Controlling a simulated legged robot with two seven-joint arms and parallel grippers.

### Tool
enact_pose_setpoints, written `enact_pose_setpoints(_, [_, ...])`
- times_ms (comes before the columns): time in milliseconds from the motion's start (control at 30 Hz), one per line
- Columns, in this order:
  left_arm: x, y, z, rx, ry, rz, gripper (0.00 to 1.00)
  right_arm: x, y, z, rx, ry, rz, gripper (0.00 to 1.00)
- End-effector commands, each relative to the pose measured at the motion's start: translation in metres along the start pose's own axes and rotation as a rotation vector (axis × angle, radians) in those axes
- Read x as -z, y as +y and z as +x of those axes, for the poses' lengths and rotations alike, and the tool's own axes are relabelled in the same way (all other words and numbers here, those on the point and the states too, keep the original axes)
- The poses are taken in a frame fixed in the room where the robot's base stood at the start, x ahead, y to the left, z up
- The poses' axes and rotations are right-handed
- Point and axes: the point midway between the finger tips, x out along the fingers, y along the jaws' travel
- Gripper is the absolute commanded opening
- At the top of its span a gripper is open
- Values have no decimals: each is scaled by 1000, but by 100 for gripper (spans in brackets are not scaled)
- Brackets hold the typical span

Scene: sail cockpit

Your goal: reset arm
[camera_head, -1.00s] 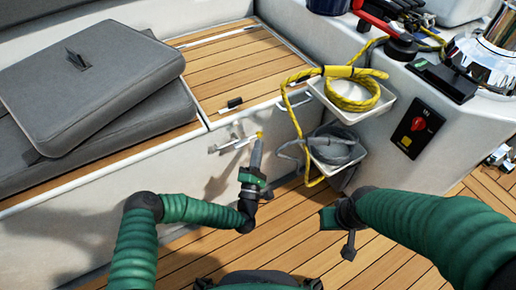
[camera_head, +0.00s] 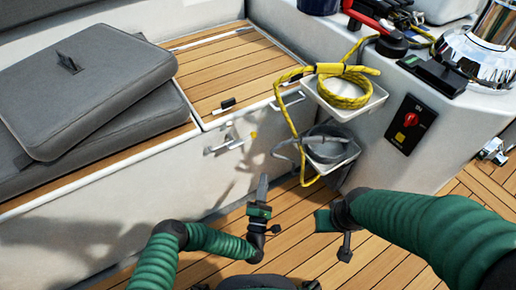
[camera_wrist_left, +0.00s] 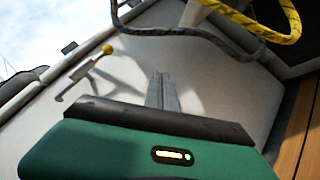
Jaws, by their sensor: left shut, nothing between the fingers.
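My left gripper (camera_head: 263,186) is shut and empty. It points up in front of the white bench wall, apart from it, and also shows in the left wrist view (camera_wrist_left: 162,80). A metal latch handle (camera_head: 226,143) with a yellow tip sits on the bench wall, beyond and to the left of the gripper; it also shows in the left wrist view (camera_wrist_left: 84,73). My right gripper (camera_head: 345,248) hangs at the lower right over the wooden floor. Its fingers are too small and dark to tell their state.
Grey cushions (camera_head: 85,85) lie on the bench at the left. A white bin with yellow rope (camera_head: 345,92) hangs above another bin with grey rope (camera_head: 330,148) at the right. The wooden floor (camera_head: 300,255) is clear.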

Motion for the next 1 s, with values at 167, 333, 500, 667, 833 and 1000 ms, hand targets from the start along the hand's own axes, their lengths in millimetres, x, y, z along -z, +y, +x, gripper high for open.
enact_pose_setpoints(167, [-11, 3, 12, 37, -43, 36, 0, 1, 0, -4, 0, 0, 0, 30])
enact_pose_setpoints(333, [-60, 12, 52, 280, -295, 313, 0, 5, 0, -22, 0, 0, 0, 30])
enact_pose_setpoints(500, [-61, 33, 51, 611, -570, 764, 0, 10, 0, -41, 0, 0, 0, 30])
enact_pose_setpoints(667, [-9, 98, 24, 933, -722, 1156, 0, 14, 0, -59, 0, 0, 0, 30])
enact_pose_setpoints(833, [47, 203, -28, 1274, -785, 1392, 0, 18, 0, -75, 0, 0, 0, 30])
enact_pose_setpoints(1000, [66, 287, -88, 1513, -815, 1421, 0, 20, 0, -86, 0, 0, 0, 30])
